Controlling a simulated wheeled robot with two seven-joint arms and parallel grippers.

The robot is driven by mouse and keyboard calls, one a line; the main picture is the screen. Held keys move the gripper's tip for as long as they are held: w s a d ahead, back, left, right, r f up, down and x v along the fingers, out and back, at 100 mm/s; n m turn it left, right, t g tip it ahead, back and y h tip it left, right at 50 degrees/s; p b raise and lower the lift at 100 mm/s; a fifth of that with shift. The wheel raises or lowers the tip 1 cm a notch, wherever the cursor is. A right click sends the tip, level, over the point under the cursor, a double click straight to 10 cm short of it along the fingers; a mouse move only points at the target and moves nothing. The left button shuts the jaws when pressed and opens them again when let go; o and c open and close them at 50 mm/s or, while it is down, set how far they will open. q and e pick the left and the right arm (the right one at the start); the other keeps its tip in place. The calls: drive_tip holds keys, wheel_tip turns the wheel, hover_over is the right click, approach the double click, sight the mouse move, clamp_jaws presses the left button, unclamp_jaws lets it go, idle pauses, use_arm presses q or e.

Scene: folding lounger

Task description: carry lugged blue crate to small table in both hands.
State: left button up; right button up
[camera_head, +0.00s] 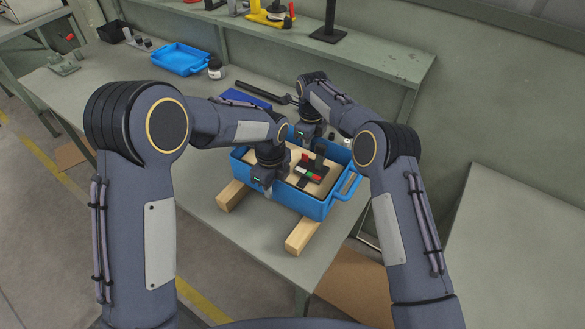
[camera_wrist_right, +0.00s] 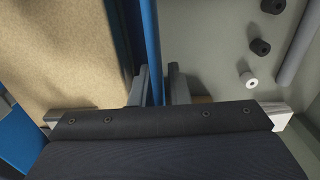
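The blue crate (camera_head: 318,207) rests across two wooden blocks (camera_head: 303,235) on the workbench. It has a beige floor and holds a few black, red and green items. A loop-shaped lug (camera_head: 349,187) stands out at its right end. My left gripper (camera_head: 265,188) points down at the near left part of the crate; its fingers are hard to make out. My right gripper (camera_head: 308,140) is at the crate's far side. In the right wrist view its fingers (camera_wrist_right: 159,88) stand apart on either side of a blue crate edge (camera_wrist_right: 152,40), with a gap showing on the right.
A flat grey surface (camera_head: 520,250), possibly the small table, lies at the lower right. A blue tray (camera_head: 181,59), a jar (camera_head: 215,69) and a dark blue flat item (camera_head: 246,99) lie on the bench. A raised shelf (camera_head: 380,62) runs along the back.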

use_arm(q)
drive_tip(key=shift+c, duration=1.1)
use_arm(e)
drive_tip(key=shift+c, duration=1)
use_arm(q)
clamp_jaws()
use_arm(e)
clamp_jaws()
use_arm(q)
drive_tip(key=shift+r, duration=0.2)
use_arm(e)
drive_tip(key=shift+r, duration=0.2)
